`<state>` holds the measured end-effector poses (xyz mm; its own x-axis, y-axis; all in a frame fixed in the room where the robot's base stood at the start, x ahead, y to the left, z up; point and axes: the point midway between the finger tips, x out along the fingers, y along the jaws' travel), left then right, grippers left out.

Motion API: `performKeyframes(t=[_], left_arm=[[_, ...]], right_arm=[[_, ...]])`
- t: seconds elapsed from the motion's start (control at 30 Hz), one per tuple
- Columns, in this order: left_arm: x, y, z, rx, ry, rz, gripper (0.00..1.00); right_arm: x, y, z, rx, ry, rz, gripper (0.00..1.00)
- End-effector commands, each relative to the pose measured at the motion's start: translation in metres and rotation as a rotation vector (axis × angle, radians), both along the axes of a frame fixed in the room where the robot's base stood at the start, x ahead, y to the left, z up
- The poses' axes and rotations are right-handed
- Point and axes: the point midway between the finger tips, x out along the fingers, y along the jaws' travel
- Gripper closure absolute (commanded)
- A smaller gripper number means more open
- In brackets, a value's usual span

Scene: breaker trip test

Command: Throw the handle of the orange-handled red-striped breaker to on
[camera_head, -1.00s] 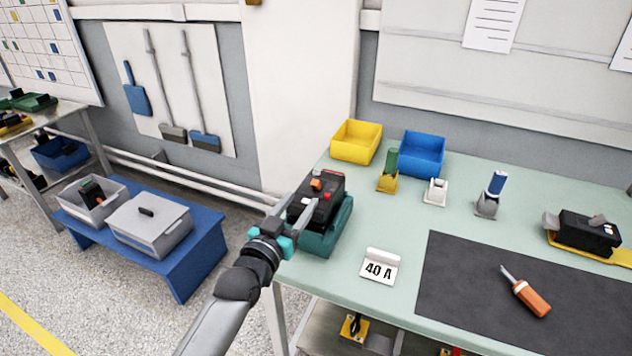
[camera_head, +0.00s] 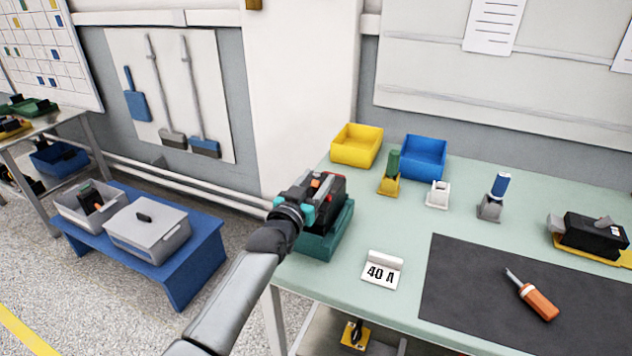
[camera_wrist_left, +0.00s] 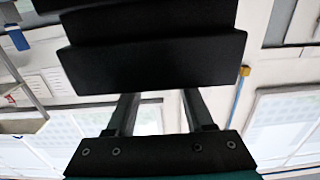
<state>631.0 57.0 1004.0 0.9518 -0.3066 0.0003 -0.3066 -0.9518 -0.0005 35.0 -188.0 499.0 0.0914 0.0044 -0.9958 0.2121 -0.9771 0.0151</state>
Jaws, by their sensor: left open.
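A black breaker (camera_head: 335,182) with red marks on top sits in a teal holder (camera_head: 328,240) at the left edge of the green table. Its small orange handle (camera_head: 316,183) shows just beyond my gripper's fingers. A red stripe is hard to make out. My left gripper (camera_head: 313,194) is open at the breaker's near left side, partly covering it. In the left wrist view, dark stepped blocks, likely the breaker (camera_wrist_left: 150,60), fill the upper middle. The two fingers of my gripper (camera_wrist_left: 158,104) point toward them, apart, with their tips hidden. I cannot tell whether they touch.
A "40 A" card (camera_head: 382,271) stands on the table (camera_head: 400,225). A yellow bin (camera_head: 356,146), a blue bin (camera_head: 423,156) and several small coloured-handled pieces are behind. A screwdriver (camera_head: 531,295) lies on a dark mat (camera_head: 470,265). Another black breaker (camera_head: 590,235) is at right.

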Motion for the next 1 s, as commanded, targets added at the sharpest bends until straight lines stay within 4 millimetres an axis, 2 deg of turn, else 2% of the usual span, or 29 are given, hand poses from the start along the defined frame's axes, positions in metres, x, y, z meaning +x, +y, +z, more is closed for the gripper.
performKeyframes(t=[0.07,0.53,1.0], left_arm=[[-0.0002,-0.0002,0.0000,0.000,0.000,0.000,0.47],[-0.0004,0.0001,-0.0003,0.000,0.000,0.000,0.99],[-0.0002,0.0001,0.0002,0.002,0.006,0.000,1.00]], right_arm=[[0.0002,0.0010,0.0001,0.001,-0.001,0.000,0.26],[0.0003,0.0012,0.0000,0.002,-0.001,0.001,0.26],[0.0004,0.0008,0.0023,0.001,-0.001,0.001,0.26]])
